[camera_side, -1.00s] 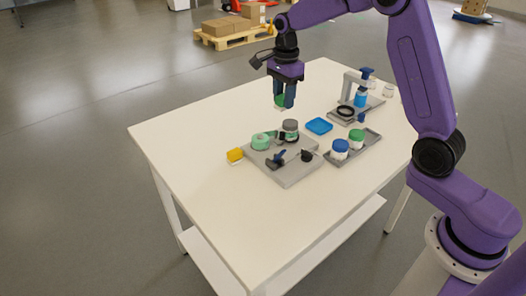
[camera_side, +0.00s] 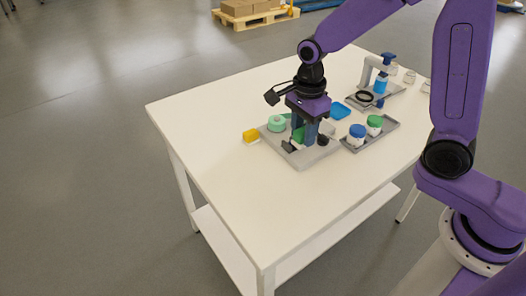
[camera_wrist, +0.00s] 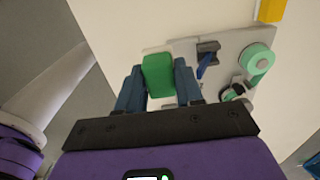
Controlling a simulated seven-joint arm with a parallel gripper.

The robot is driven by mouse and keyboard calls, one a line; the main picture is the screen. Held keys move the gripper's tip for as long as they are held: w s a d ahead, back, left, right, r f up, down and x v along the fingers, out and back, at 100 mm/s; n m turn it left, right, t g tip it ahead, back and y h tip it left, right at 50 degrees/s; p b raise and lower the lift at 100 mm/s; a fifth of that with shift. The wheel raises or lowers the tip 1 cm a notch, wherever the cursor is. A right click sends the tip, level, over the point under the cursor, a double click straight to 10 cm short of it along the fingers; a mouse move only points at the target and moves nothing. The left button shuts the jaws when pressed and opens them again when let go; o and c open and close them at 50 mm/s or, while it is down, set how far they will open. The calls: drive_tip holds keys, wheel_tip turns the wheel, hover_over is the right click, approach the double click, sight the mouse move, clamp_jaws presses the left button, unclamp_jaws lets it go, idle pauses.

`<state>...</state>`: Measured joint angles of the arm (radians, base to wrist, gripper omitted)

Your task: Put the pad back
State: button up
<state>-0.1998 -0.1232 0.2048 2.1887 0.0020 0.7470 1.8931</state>
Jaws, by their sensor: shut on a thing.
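A green pad (camera_wrist: 158,76) is held between the two blue fingers of my gripper (camera_wrist: 159,82) in the wrist view. In the side view my gripper (camera_side: 305,138) points down over the grey tray (camera_side: 300,162), and a bit of the green pad (camera_side: 298,134) shows between the fingers. I cannot tell whether the pad touches the tray. My fingers hide part of the tray's middle.
A mint-green ring (camera_side: 277,123) and a black knob (camera_side: 323,140) are on the tray. A yellow block (camera_side: 251,136) lies to its left. The front table (camera_side: 245,195) is clear.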

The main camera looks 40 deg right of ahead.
drive_tip(key=w+a+f, duration=0.2)
drive_tip(key=w+f, duration=0.2)
drive_tip(key=w, duration=0.3)
hover_over(263, 158)
drive_tip(key=f, duration=0.4)
drive_tip(key=shift+s+d+f, duration=0.1)
drive_tip(key=shift+s+f, duration=0.15)
drive_tip(key=shift+w+f, duration=0.15)
drive_tip(key=shift+f, duration=0.1)
drive_tip(key=shift+w+f, duration=0.1)
drive_tip(key=shift+f, duration=1.5)
drive_tip(key=shift+f, duration=0.1)
drive_tip(key=o, duration=0.9)
